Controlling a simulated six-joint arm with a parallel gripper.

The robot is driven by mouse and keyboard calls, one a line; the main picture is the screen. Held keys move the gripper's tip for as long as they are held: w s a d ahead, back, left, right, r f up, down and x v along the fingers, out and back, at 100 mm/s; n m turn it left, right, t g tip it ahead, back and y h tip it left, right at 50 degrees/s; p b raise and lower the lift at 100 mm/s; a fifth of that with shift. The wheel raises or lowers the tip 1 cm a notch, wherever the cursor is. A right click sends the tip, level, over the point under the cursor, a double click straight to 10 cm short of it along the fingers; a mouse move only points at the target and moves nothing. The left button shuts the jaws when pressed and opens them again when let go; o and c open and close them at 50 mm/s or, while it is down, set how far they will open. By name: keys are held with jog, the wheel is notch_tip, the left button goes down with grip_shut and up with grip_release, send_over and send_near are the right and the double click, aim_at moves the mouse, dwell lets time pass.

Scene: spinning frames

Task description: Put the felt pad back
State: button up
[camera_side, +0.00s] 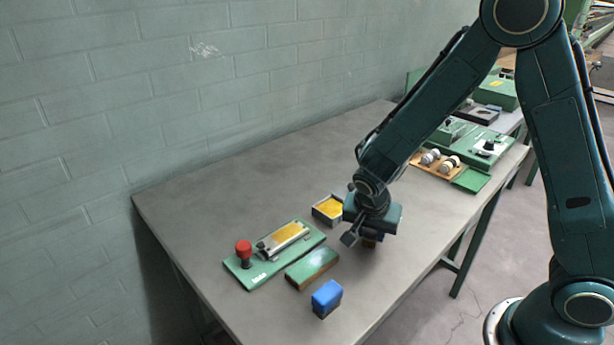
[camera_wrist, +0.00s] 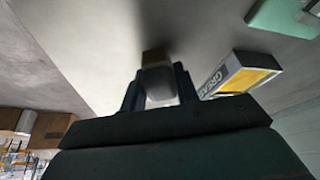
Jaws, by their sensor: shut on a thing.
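My gripper (camera_side: 369,240) is low over the table, right of the grey grease box, and shut on a small block. In the wrist view the block (camera_wrist: 158,82) sits between my two fingers (camera_wrist: 158,92), pale on its near face and brown at its far end. In the side view only a brown bit of the block (camera_side: 369,244) shows under the gripper. I cannot tell for sure that this block is the felt pad, or whether it touches the table. A long green block with a brown side (camera_side: 312,267) lies apart, left of my gripper.
The grey box with yellow filling (camera_side: 328,209) stands close beside my gripper; its lettering shows in the wrist view (camera_wrist: 240,75). A green plate (camera_side: 240,270) carries a red knob (camera_side: 243,249) and a yellow-topped device. A blue block (camera_side: 326,298) stands near the front edge. Loaded trays (camera_side: 446,165) lie far right.

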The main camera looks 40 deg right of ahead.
jog(key=shift+f, duration=0.1)
jog(key=o, duration=0.9)
jog(key=shift+v, duration=6.15)
